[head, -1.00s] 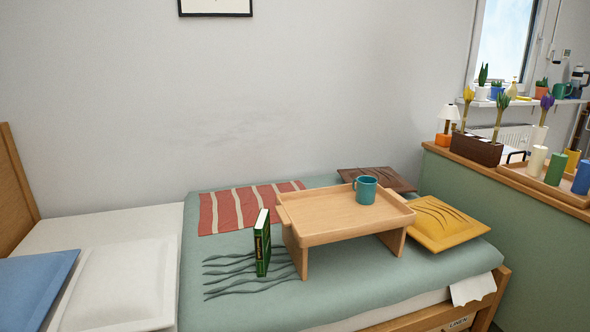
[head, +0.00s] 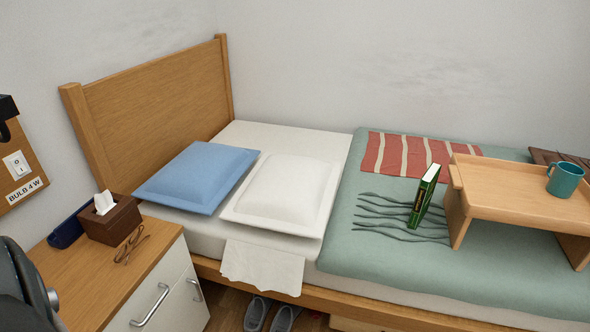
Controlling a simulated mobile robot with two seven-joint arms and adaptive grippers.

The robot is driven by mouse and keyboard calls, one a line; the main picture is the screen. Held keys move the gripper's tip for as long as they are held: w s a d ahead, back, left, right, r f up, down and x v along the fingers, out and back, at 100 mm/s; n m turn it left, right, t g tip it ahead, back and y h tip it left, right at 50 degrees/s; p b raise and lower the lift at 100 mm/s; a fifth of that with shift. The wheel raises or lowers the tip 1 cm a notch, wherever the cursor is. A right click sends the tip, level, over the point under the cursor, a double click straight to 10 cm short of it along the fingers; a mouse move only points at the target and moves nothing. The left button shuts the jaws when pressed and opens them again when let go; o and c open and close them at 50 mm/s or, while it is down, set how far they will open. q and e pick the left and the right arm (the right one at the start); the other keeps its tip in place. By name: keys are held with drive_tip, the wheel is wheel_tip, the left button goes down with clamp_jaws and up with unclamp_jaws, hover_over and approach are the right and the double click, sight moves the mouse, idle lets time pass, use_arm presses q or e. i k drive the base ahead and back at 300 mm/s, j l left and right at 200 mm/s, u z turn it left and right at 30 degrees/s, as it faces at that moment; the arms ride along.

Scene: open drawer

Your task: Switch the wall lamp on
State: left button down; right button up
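A wooden wall panel (head: 28,160) at the left edge carries a white switch plate (head: 17,164) with a small rocker and a label reading "BULB 4 W". Above the switch, a black fitting (head: 8,106), which looks like part of the wall lamp, is cut off by the picture edge. Whether the lamp is lit cannot be told. Neither of my grippers shows in the head view.
Below the panel, a wooden-topped bedside cabinet (head: 85,290) holds a tissue box (head: 112,222), a dark blue case (head: 66,230) and glasses (head: 131,244). The bed headboard (head: 160,100) stands behind it.

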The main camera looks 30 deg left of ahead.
sight(17, 163)
drive_tip(key=u, duration=2.7)
drive_tip(key=i+l+u, duration=0.1)
drive_tip(key=l+u, duration=0.45)
